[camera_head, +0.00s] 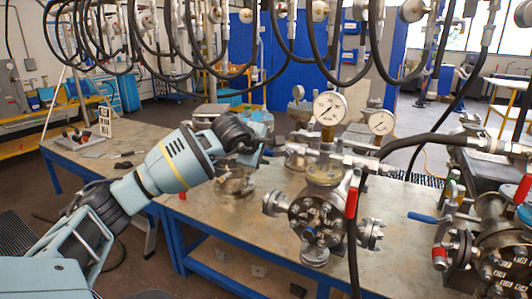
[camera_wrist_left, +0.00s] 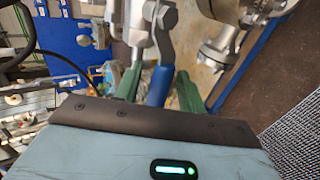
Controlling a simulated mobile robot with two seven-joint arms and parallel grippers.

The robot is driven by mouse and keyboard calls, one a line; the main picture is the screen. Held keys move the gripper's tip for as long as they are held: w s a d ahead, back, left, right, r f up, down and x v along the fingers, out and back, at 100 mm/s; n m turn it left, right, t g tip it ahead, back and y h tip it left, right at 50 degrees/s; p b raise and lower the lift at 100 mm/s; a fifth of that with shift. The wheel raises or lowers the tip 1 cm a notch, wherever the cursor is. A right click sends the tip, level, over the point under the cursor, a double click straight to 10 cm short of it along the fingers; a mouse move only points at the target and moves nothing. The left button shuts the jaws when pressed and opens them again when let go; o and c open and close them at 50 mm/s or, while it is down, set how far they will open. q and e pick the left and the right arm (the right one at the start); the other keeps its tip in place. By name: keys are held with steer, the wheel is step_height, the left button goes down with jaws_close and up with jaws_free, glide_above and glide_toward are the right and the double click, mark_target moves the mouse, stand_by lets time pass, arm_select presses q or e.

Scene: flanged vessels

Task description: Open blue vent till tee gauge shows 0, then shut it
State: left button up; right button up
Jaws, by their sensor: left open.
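My left gripper (camera_head: 262,150) reaches in from the left, beside the vessel with the gauges. In the left wrist view its green fingers (camera_wrist_left: 158,92) are apart, with a blue handle (camera_wrist_left: 160,84) between them. I cannot tell whether either finger touches it. In the head view that handle is hidden behind my wrist. A white-faced gauge (camera_head: 329,107) stands on a brass fitting above the flanged vessel (camera_head: 317,212). A second gauge (camera_head: 380,122) is to its right. Their needles are too small to read. My right gripper is not in view.
A red lever (camera_head: 352,196) hangs on the vessel's right. Another vessel (camera_head: 495,245) with a blue lever (camera_head: 424,217) is at far right. Black hoses (camera_head: 205,50) hang overhead. The bench (camera_head: 205,210) has bare room left of the vessel.

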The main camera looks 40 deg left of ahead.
arm_select(q)
steer(key=v, duration=0.7)
steer(key=shift+s+r, duration=0.2)
steer(key=shift+s, duration=0.1)
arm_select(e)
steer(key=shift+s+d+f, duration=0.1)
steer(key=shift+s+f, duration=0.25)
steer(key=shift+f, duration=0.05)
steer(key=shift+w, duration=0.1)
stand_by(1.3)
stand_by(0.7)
